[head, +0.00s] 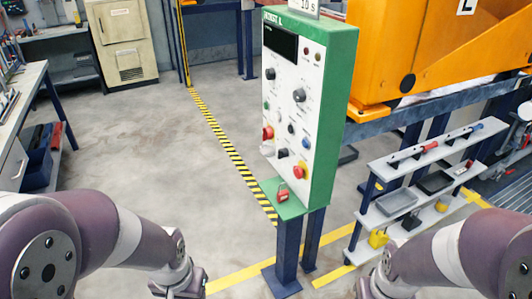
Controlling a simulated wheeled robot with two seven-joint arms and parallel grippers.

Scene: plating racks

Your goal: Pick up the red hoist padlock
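A small red padlock (282,196) rests on the green ledge (290,211) at the foot of the hoist control panel (312,110), in the middle of the head view. My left arm comes in from the lower left and my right arm from the lower right. Both wrists reach the bottom edge of the picture, below and well apart from the padlock on either side. The fingers of both grippers are outside the picture.
The panel stands on blue posts (288,250). A small shelf rack (420,190) with trays and tools is at right, below an orange machine (430,50). A workbench (22,100) is at far left. Floor left of the striped line (225,145) is clear.

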